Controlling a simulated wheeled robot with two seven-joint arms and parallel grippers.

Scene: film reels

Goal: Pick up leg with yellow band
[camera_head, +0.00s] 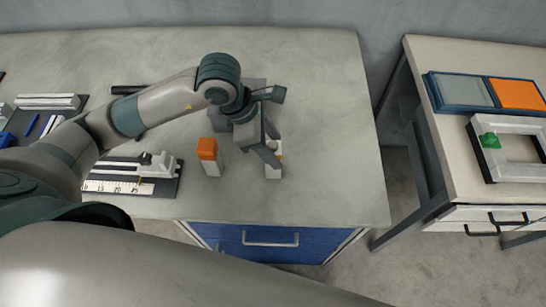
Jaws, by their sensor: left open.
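The leg with the yellow band (273,173) stands upright on the near part of the table. It is a white block, and only a small bit of yellow shows near its top because my gripper covers the rest. My left gripper (271,152) is open and points down at the top of this leg. Its fingers overlap the leg in the picture, and I cannot tell whether they touch it. A second white leg with an orange top (208,150) stands a little to the left. My right gripper is not in view.
A dark fixture with a white ruler (118,186) lies left of the orange-topped leg. Grey blocks stand partly hidden behind my gripper. The table's right side is clear. A separate table holds a blue and orange tray (463,91) and a white frame with a green piece (489,141).

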